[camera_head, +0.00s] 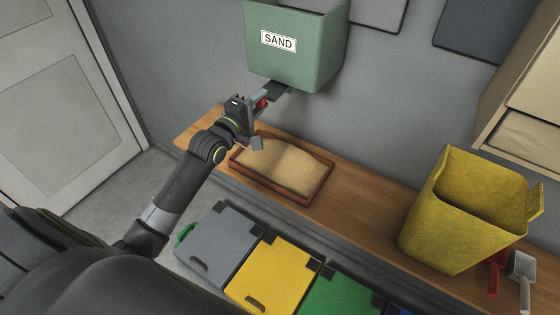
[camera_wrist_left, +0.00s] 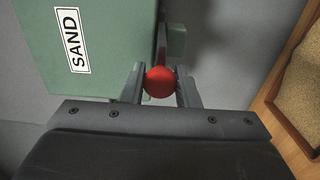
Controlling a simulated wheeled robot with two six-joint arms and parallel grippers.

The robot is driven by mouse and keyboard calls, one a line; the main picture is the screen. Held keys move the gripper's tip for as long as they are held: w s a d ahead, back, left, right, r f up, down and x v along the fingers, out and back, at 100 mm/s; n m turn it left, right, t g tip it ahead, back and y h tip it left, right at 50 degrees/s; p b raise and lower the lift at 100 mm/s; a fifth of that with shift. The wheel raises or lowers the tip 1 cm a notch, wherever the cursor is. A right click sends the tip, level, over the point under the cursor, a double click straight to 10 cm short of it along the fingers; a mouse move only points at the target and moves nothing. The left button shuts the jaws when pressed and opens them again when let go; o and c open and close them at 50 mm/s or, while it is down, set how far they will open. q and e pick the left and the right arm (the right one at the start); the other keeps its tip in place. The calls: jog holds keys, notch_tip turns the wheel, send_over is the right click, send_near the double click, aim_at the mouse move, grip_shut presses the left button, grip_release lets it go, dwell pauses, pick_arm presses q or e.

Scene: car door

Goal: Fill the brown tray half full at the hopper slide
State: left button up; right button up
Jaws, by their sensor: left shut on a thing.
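The green hopper (camera_head: 298,48) with a SAND label is on the grey wall above the bench; it also shows in the left wrist view (camera_wrist_left: 105,35). The brown tray (camera_head: 311,194) sits on the bench below it, with pale sand (camera_head: 285,166) spread over much of its floor. My left gripper (camera_head: 260,105) is at the slide under the hopper. In the left wrist view its fingers (camera_wrist_left: 160,85) are shut on the red knob (camera_wrist_left: 159,81) of the hopper slide. Part of the tray's left end is hidden behind my left gripper. My right gripper is not in view.
A yellow bin (camera_head: 440,230) stands on the wooden bench (camera_head: 365,205) at the right, with a red-handled tool and a grey scoop (camera_head: 522,268) beside it. Grey, yellow and green lidded boxes (camera_head: 275,272) stand along the bench front. Bench between tray and bin is clear.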

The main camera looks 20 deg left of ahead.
aim_at(268, 95)
pick_arm(q)
jog(key=shift+w+d+b, duration=0.15)
jog(key=shift+w+b, duration=0.1)
jog(key=shift+w, duration=0.8)
jog(key=shift+w+d+b, duration=0.1)
jog(key=shift+w+b, duration=0.1)
jog(key=shift+w, duration=0.8)
jog(key=o, duration=1.4)
jog(key=shift+s, duration=0.15)
jog(key=shift+s+p, duration=0.25)
jog(key=shift+p, duration=0.3)
jog(key=shift+s+a+p, duration=0.2)
jog(key=shift+s+p, duration=0.45)
jog(key=shift+s, duration=0.55)
jog(key=shift+s+a+p, duration=0.15)
jog(key=shift+s+p, duration=0.45)
jog(key=shift+s, duration=0.65)
jog(key=shift+s+a+p, duration=0.2)
jog(key=shift+s+p, duration=0.45)
jog(key=shift+s, duration=0.55)
